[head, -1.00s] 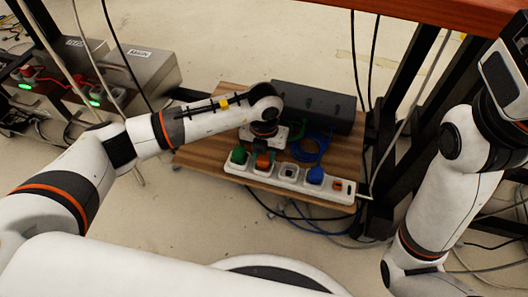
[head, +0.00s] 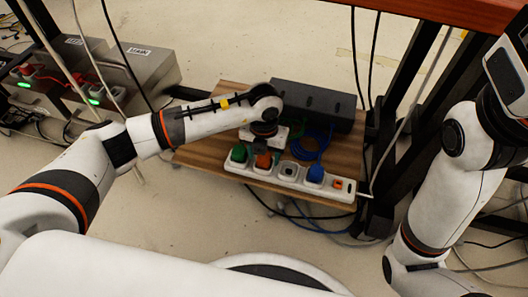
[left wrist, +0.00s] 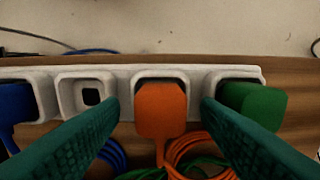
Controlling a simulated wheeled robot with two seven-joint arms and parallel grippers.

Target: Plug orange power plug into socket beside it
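The orange plug (head: 263,161) sits at a socket of the white power strip (head: 341,196); whether it is fully seated cannot be told. In the left wrist view the orange plug (left wrist: 161,107) stands between my left gripper's (left wrist: 160,112) two green fingers. The fingers are apart, with a gap on each side of the plug. In the head view my left gripper (head: 262,147) is over the strip and partly hides it. Beside the orange plug is an empty socket (left wrist: 88,95), also visible in the head view (head: 289,171). My right gripper is out of view.
A green plug (head: 239,154) and a blue plug (head: 315,174) flank the orange plug and the empty socket. The strip is on a wooden board (head: 200,152) with a black box (head: 318,105) behind. Coiled orange cable (left wrist: 200,150) lies by the plug. Black frame legs stand at right.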

